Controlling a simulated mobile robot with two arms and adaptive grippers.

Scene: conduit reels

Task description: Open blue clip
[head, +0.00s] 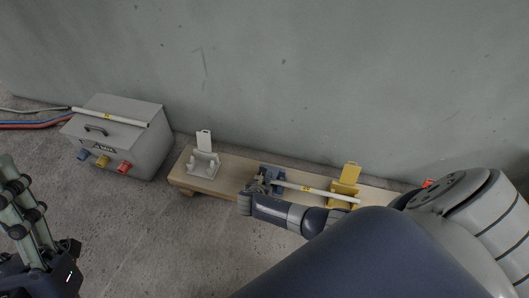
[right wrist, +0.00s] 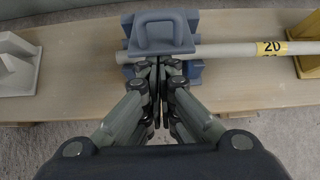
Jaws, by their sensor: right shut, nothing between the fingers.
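The blue clip (right wrist: 165,38) sits on the wooden bench with its lid down over a pale conduit (right wrist: 228,50) and its handle loop on top. In the head view the blue clip (head: 268,174) is partly hidden by my right arm. My right gripper (right wrist: 158,62) is shut and empty, its fingertips at the near edge of the blue lid; I cannot tell if they touch it. It also shows in the head view (head: 258,185). My left gripper (head: 22,190) is at the left edge, away from the bench, partly cut off; its opening is unclear.
On the bench (head: 231,183), a white clip (head: 203,163) stands open left of the blue one and a yellow clip (head: 343,190) stands open at right. A red part (head: 428,183) shows behind my arm. A grey box (head: 135,135) with a conduit on top stands left.

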